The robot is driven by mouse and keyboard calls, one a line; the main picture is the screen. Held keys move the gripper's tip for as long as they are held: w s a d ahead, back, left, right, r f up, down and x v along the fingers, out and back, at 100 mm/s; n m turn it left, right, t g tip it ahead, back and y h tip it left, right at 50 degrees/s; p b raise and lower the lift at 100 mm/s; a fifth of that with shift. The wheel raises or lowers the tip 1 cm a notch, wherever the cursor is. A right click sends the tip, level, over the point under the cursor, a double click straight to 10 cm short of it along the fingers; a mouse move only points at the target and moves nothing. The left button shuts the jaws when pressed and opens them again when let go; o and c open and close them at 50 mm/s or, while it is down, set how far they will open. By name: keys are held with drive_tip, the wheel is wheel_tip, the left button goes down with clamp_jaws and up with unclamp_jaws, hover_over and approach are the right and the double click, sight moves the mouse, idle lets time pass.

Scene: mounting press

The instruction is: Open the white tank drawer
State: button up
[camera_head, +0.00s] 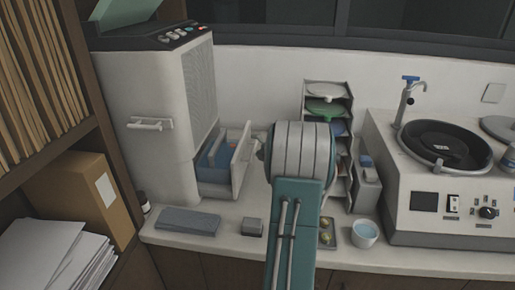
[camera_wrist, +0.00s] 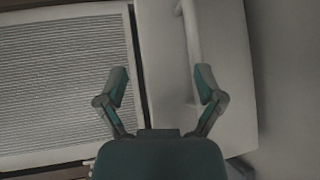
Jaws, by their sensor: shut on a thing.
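The white tank drawer (camera_head: 241,160) stands pulled out from the lower right side of the tall white unit (camera_head: 160,150), with a blue container (camera_head: 215,155) inside it. In the wrist view the white drawer front (camera_wrist: 235,80) lies ahead, with a pale bar handle (camera_wrist: 190,35) across it. The exact contact is hard to make out. In the head view my arm hides the gripper and the handle.
The grille (camera_wrist: 65,80) lies left of the drawer front. A grey slab (camera_head: 188,222) and a small grey block (camera_head: 252,227) lie on the counter below the drawer. A shelf rack (camera_head: 345,195), a bowl (camera_head: 365,235) and a round-basin machine (camera_head: 430,220) stand to the right.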

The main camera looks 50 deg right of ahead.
drive_tip(key=f+v, duration=0.1)
drive_tip(key=v, duration=1)
drive_tip(key=shift+s+d, duration=0.2)
idle(0.7)
idle(0.3)
